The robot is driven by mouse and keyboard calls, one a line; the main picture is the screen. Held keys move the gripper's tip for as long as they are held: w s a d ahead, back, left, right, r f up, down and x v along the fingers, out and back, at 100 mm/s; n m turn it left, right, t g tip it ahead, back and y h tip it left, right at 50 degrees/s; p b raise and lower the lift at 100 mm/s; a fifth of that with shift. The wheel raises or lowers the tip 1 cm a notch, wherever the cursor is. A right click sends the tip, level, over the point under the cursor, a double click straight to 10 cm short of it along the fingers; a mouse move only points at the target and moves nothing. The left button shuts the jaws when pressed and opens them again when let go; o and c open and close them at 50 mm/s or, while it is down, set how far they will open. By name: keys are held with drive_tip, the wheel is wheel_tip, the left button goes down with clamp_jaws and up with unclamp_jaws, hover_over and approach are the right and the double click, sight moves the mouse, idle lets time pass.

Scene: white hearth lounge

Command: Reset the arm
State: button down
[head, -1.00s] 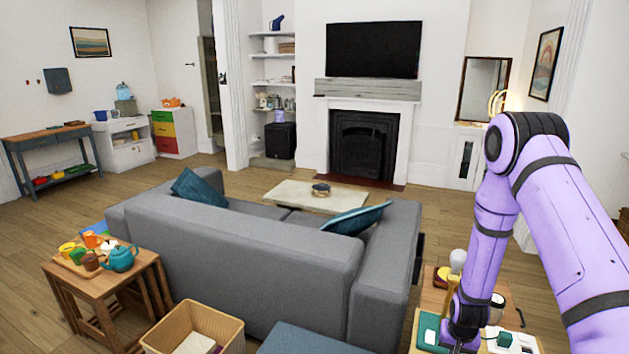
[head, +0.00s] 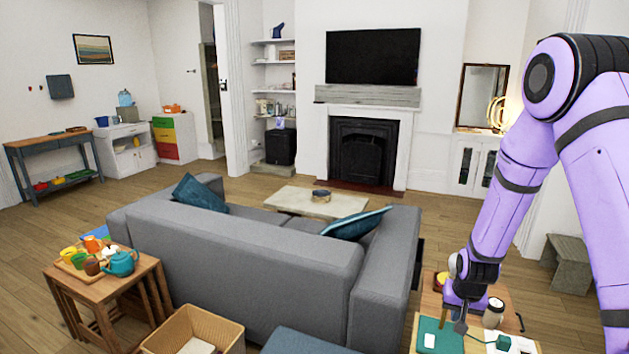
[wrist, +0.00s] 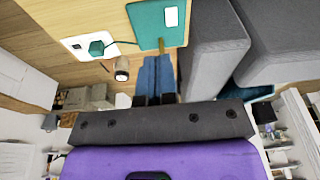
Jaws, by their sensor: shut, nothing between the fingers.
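My gripper (head: 461,326) is at the lower right of the head view, pointing down above the small wooden side table (head: 510,322). In the wrist view its two blue-grey fingers (wrist: 158,60) lie together with nothing between them. Beyond the fingertips is the teal pad (wrist: 160,27) on the table, which also shows in the head view (head: 428,346). The gap between fingers and table is hard to judge. My purple arm comes in from the right and hides part of the tabletop.
A grey sofa (head: 240,255) stands left of the table. A wooden table (head: 150,272) with a teapot (head: 120,262) is at lower left. A grey stool (head: 568,262) is at right.

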drive_tip(key=s+a+r+n, duration=0.1)
drive_tip(key=s+r, duration=0.2)
drive_tip(key=r, duration=0.6)
drive_tip(key=s+a+r+t, duration=0.1)
drive_tip(key=s+r, duration=0.1)
drive_tip(key=r, duration=0.6)
drive_tip(key=s+a+r+n, duration=0.1)
drive_tip(key=s+a+r, duration=0.15)
drive_tip(key=r, duration=0.65)
drive_tip(key=s+r, duration=0.4)
drive_tip(key=s, duration=0.3)
drive_tip(key=s+r+n+t, duration=0.1)
drive_tip(key=s+r, duration=0.3)
drive_tip(key=s, duration=0.3)
drive_tip(key=s+a+r, duration=0.1)
drive_tip(key=s+r, duration=0.3)
drive_tip(key=s, duration=0.4)
drive_tip(key=shift+r+n+t, duration=0.25)
drive_tip(key=shift+n+t, duration=0.15)
drive_tip(key=shift+a, duration=0.1)
